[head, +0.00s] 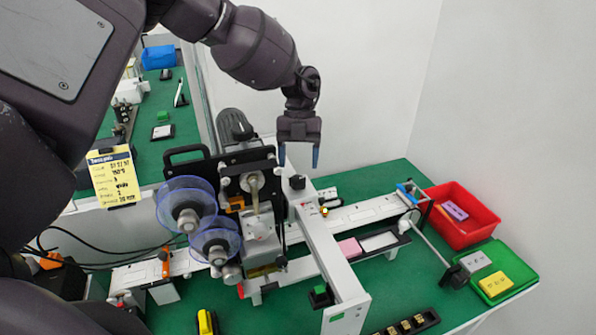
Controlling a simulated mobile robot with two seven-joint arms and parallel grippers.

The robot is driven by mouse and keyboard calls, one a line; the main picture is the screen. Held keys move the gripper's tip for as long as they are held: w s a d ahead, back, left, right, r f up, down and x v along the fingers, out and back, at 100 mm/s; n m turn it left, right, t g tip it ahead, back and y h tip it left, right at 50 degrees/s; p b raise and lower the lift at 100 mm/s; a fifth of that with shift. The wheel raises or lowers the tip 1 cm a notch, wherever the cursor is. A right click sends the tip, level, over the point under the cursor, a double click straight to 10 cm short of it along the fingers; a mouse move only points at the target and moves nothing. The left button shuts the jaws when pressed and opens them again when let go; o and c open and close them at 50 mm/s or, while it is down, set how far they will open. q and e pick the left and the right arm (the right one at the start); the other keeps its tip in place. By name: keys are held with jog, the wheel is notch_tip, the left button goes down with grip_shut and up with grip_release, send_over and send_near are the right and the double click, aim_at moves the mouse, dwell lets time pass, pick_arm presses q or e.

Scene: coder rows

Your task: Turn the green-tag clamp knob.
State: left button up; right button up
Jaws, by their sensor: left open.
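A black knob with green on it (320,296) sits at the near end of the white crossbar, beside a small green tag (337,317) on the bar's end face. Another black knob (297,182) stands at the far end of the bar. My left gripper (299,158) hangs pointing down above that far knob, open with nothing between its blue-tipped fingers. It is well away from the green-marked knob. My right gripper is not in view.
The coder machine with blue translucent reels (187,204) stands left of the crossbar. A white conveyor (350,215) runs behind and under it. A red bin (462,222) and a green tray (497,262) stand at the right. A black holder (408,326) lies at the front.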

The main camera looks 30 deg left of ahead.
aim_at(298, 178)
pick_arm(q)
jog(key=shift+x, duration=1.9)
jog(key=c, duration=0.9)
